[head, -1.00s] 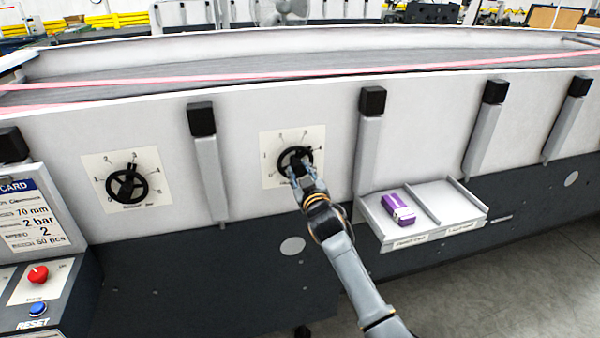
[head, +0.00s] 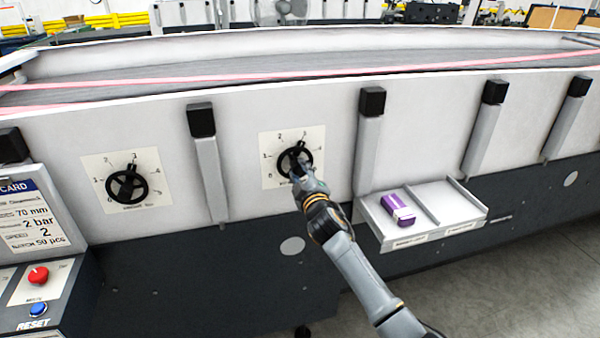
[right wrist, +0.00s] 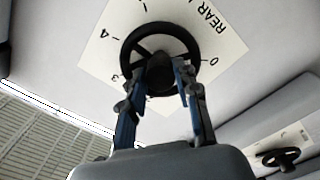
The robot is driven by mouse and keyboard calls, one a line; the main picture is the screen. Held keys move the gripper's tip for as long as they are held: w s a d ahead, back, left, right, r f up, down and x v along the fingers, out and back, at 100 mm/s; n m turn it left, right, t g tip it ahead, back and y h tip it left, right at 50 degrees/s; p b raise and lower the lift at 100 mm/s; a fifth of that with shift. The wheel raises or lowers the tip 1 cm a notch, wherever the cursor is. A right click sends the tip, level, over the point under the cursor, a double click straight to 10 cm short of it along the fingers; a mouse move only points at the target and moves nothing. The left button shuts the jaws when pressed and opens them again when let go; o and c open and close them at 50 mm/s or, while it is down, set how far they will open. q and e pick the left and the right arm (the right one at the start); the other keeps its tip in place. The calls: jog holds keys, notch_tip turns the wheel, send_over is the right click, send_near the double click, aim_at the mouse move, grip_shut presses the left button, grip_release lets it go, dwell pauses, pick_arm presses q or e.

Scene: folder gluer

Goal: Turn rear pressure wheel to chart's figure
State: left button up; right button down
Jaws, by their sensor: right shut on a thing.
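The rear pressure wheel (head: 306,160) is a black spoked handwheel on a white dial plate on the machine's side wall. Its plate reads "REAR" in the right wrist view, where the wheel (right wrist: 190,42) shows upside down. My right gripper (right wrist: 158,75) is shut on the wheel, its fingers on either side of the hub. In the head view a dark pointer stands near the top, roughly between 2 and 3; the exact figure is unclear. The job card (head: 30,215) at the left shows 70 mm, 2 bar and 2. My left gripper is out of view.
A second black handwheel (head: 127,185) with its own dial is left of a grey post (head: 208,165). A red button (head: 38,274) and blue reset button (head: 38,309) are lower left.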

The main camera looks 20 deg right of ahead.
jog(key=shift+f, duration=0.1)
dwell(0.3)
jog(key=c, duration=1)
grip_release()
jog(key=s, duration=1.2)
jog(key=shift+a, duration=0.2)
